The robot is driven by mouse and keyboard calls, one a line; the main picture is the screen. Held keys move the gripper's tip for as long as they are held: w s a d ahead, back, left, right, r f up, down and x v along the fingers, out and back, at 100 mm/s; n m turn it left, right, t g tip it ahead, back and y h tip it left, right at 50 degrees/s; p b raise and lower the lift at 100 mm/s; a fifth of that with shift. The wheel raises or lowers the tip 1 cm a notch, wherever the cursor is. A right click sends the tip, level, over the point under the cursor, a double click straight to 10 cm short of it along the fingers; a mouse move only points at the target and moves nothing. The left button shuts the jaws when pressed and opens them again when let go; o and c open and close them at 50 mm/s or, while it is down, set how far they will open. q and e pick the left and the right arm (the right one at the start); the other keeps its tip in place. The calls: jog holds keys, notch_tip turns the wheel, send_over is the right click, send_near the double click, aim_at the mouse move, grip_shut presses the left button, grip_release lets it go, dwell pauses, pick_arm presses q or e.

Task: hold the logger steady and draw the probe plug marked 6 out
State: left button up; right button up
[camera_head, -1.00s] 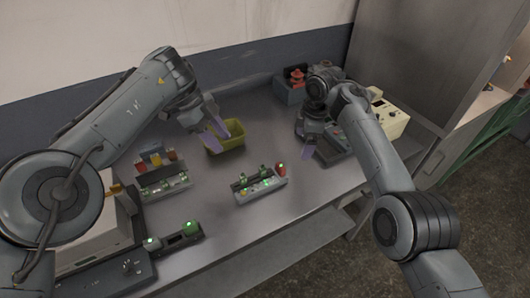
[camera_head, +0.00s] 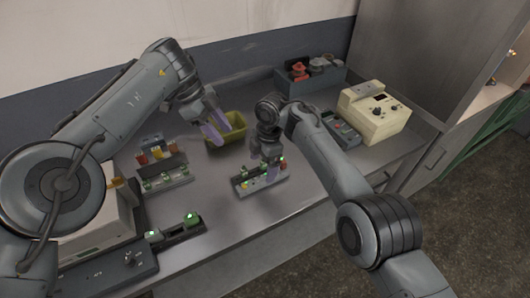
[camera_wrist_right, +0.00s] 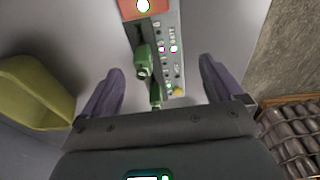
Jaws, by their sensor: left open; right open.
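A grey box with green plugs, which looks like the logger (camera_head: 246,192), lies mid-table. In the right wrist view the logger (camera_wrist_right: 171,30) lies ahead between my fingers, with two green plugs (camera_wrist_right: 142,62) standing on it. I cannot read a 6 on either plug. My right gripper (camera_head: 270,170) is open above the logger and partly hides it in the head view; its two fingers also show in the wrist view (camera_wrist_right: 160,88), with nothing between them gripped. My left gripper (camera_head: 222,126) is open and empty at the yellow-green bin, away from the logger.
The yellow-green bin (camera_head: 232,138) stands behind the logger. Similar grey units with green parts stand at left (camera_head: 165,184) and front left (camera_head: 178,236). A cream instrument (camera_head: 374,112) and a bin with red parts (camera_head: 312,84) stand at back right.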

aim_at(261, 175)
jog(key=shift+s+a+f, duration=0.1)
jog(key=shift+a+f, duration=0.05)
jog(key=shift+f, duration=0.85)
jog(key=shift+s+a+f, duration=0.1)
jog(key=shift+f, duration=0.85)
jog(key=shift+c, duration=0.2)
